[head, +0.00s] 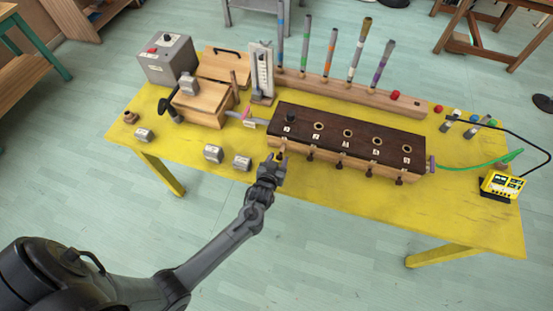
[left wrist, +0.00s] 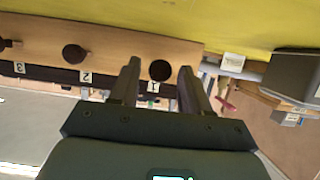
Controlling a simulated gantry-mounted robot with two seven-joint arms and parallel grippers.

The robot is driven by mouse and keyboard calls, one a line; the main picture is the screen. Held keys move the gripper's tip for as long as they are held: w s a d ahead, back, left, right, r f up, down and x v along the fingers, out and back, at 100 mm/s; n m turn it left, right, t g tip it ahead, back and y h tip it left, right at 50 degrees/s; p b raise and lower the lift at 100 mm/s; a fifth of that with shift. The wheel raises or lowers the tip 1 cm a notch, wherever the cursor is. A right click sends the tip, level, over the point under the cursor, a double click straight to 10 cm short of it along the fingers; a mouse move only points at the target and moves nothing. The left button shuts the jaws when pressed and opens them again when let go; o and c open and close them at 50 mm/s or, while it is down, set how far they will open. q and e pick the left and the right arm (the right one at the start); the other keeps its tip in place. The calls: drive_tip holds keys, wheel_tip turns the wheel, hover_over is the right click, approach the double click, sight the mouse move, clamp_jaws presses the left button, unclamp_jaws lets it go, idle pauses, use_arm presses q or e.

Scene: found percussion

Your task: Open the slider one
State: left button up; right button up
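The long wooden box (head: 345,139) with a dark top stands on the yellow table, with numbered holes along its top and slider knobs along its front. The slider one knob (left wrist: 160,70), dark and round, sits by the label 1 at the box's left end. My left gripper (head: 275,161) is at that end of the box's front, in front of slider one. In the left wrist view its two fingers are apart, one on each side of the knob. I cannot tell whether either finger touches it. My right gripper is not in view.
The slider two knob (left wrist: 75,53) is beside slider one. Small grey blocks (head: 242,163) lie left of my gripper. A rack of coloured tubes (head: 340,91) stands behind the box. A yellow meter (head: 501,185) is at the right. The table's front strip right of my gripper is clear.

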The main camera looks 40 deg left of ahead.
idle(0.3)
use_arm(q)
drive_tip(key=p+v, duration=0.1)
drive_tip(key=v, duration=1)
drive_tip(key=shift+p, duration=0.4)
drive_tip(key=shift+f, duration=0.1)
